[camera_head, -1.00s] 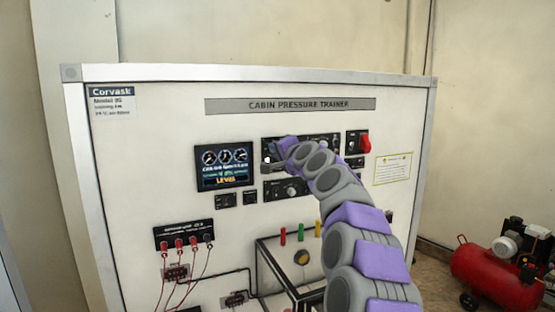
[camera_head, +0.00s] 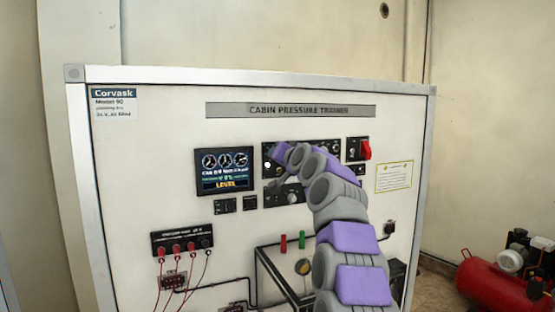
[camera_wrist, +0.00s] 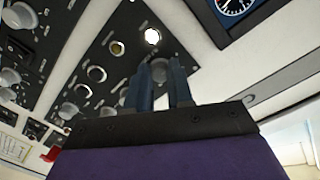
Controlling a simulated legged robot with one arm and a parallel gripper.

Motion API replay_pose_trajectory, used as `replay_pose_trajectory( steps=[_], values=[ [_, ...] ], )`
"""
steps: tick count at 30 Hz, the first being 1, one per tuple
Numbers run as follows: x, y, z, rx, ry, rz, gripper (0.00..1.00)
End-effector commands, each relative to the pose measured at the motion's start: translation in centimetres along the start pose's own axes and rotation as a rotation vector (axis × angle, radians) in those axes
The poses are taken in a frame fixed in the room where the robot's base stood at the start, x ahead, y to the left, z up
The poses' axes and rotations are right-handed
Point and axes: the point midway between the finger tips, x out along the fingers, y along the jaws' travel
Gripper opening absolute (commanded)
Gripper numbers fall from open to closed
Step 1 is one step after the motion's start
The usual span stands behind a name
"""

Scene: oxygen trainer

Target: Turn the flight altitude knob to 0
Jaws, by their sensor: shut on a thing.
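A white trainer board titled CABIN PRESSURE TRAINER (camera_head: 290,110) fills the head view. My gripper (camera_wrist: 160,82) shows in the wrist view with its two dark fingers on either side of a grey knob (camera_wrist: 160,68), shut on it. The knob is partly hidden by the fingers and its label and pointer cannot be read. In the head view my arm reaches to the left part of the upper black control panel (camera_head: 322,150) and covers much of it, so the grasp is not clear there. A display (camera_head: 224,170) left of my arm reads LEVEL.
A lower knob panel (camera_head: 291,194) sits just below my wrist. A red switch (camera_head: 366,150) is to the right. Several cabled jacks (camera_head: 183,243) are at lower left. In the wrist view other grey knobs (camera_wrist: 11,77) and a lit white lamp (camera_wrist: 152,36) are close by.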

Motion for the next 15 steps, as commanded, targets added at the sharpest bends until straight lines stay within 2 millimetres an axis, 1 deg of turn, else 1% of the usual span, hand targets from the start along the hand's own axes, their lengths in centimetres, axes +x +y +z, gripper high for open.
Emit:
replay_pose_trajectory(
  steps=[1, 12, 13, 15],
  values=[
    [0.27, 0.38, 0.53, -0.004, -0.011, 0.006, 0.0],
    [0.29, 0.38, 0.44, -0.006, -0.009, 0.006, 0.0],
    [0.29, 0.37, 0.43, -0.006, -0.008, 0.006, 0.23],
    [0.27, 0.34, 0.38, -0.006, -0.007, 0.005, 0.3]
  ],
)
